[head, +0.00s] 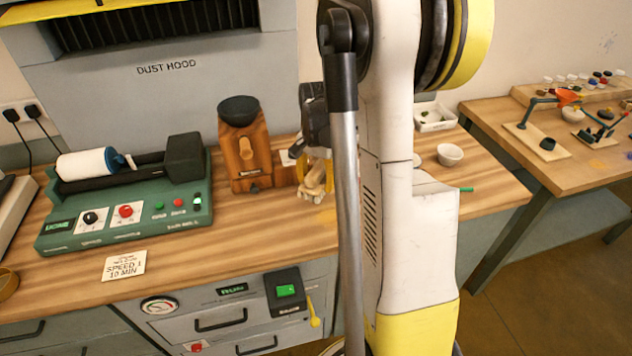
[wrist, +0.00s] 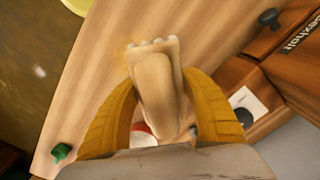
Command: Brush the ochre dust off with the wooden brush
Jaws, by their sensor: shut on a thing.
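My gripper (head: 314,172) is over the bench, right of the wooden mill, with its yellow fingers shut on the wooden brush (head: 312,191). In the wrist view my gripper (wrist: 160,88) has a finger on each side of the pale brush (wrist: 158,75), whose lobed end points away over the wood. Ochre dust (head: 326,215) shows as a faint yellow patch on the bench, just in front of the brush. In the wrist view a faint ochre tint (wrist: 127,47) lies beside the brush end. I cannot tell whether the brush touches the bench. My arm hides part of the bench.
The wooden mill (head: 243,155) with a dark bowl stands close left of my gripper. A green roller machine (head: 125,205) is further left, with a speed card (head: 124,265) in front. A white bowl (head: 450,154) and tray (head: 434,117) stand right of my arm.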

